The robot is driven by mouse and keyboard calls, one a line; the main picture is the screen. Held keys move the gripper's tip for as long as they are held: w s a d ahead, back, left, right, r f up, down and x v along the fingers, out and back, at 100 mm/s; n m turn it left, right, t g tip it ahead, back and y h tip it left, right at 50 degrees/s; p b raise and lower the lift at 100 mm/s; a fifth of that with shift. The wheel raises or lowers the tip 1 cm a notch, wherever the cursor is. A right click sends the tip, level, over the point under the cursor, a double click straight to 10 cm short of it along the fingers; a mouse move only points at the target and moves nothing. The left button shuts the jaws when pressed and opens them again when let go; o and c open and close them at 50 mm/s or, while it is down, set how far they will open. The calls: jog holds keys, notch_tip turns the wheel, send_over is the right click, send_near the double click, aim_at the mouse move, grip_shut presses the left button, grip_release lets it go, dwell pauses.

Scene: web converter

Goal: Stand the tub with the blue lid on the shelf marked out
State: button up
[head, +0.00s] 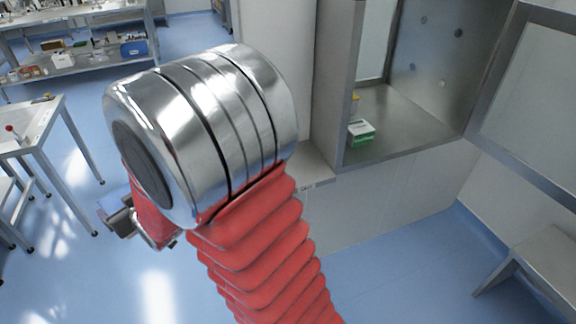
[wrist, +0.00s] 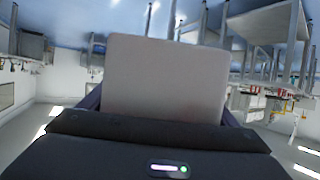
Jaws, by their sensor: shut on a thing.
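My gripper (wrist: 162,108) is shut on a plain pale tub (wrist: 165,75), which stands between the fingers in the wrist view. No blue lid shows there. In the head view my gripper (head: 122,220) is mostly hidden behind my arm, left of centre; a small blue-grey patch (head: 112,203) beside it may be the lid, but I cannot tell. The shelf with a small label, seemingly OUT, (head: 312,168) is a narrow ledge right of my arm, below the open cabinet. My arm covers part of it. The gripper is well to its left, apart from it.
The steel cabinet (head: 400,135) stands open with a green and white box (head: 361,132) inside. Its glazed door (head: 530,95) swings out at right. A bench (head: 540,265) is at lower right, a table (head: 30,125) at left. Open blue floor (head: 385,270) lies below the cabinet.

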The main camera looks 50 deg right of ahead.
jog(key=d+r+m+h, duration=0.2)
jog(key=d+r, duration=0.1)
jog(key=d, duration=1.1)
jog(key=s+d+r+m+h, duration=0.1)
jog(key=s+d, duration=0.4)
jog(key=d, duration=0.5)
jog(key=s+d+r+m+g+h, duration=0.1)
jog(key=s+d+h, duration=0.1)
jog(key=s+d, duration=0.4)
jog(key=s+d+r+m+g+h, duration=0.1)
jog(key=s+d, duration=0.5)
jog(key=d, duration=0.8)
jog(key=shift+d+r+m+h, duration=0.15)
jog(key=shift+m+h, duration=0.35)
jog(key=shift+m, duration=0.1)
jog(key=shift+f, duration=3.1)
jog(key=shift+f, duration=1.9)
